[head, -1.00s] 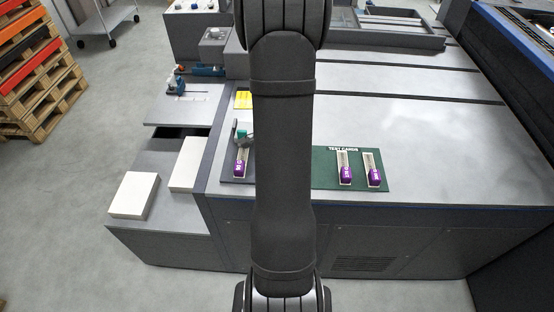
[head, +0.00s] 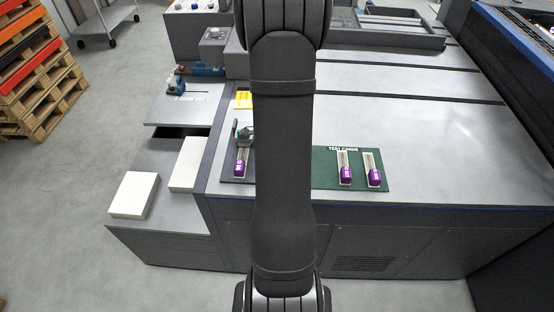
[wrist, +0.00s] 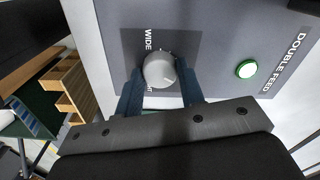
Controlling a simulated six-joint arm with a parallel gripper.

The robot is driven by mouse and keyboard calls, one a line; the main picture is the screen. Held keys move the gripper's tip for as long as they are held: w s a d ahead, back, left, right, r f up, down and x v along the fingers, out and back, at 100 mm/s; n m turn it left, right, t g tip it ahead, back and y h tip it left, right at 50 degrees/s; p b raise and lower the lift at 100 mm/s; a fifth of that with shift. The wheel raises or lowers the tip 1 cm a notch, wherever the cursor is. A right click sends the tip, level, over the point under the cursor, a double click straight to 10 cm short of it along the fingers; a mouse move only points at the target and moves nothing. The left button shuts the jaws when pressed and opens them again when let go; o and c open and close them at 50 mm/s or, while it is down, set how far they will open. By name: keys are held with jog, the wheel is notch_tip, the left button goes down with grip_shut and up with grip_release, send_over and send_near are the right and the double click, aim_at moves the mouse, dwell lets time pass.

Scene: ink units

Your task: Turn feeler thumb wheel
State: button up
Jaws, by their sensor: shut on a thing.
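The feeler thumb wheel (wrist: 159,70), a round light-grey knob, shows in the wrist view on a dark plate (wrist: 190,45) marked WIDE. A second word below it is partly covered. My gripper (wrist: 160,90) is shut on the wheel, with one blue finger on each side of it. In the head view my arm covers the middle of the picture, and I cannot make out the wheel or my gripper there.
A lit green button (wrist: 246,69) sits right of the wheel, beside DOUBLE FEED lettering. In the head view, purple-ended strips stand on a green TEST CARDS mat (head: 318,178). White stacks (head: 134,194) lie at left. The grey top (head: 420,120) at right is largely clear.

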jog(key=o, duration=1)
notch_tip(320, 180, up, 18)
jog(key=shift+f, duration=0.25)
dwell(0.6)
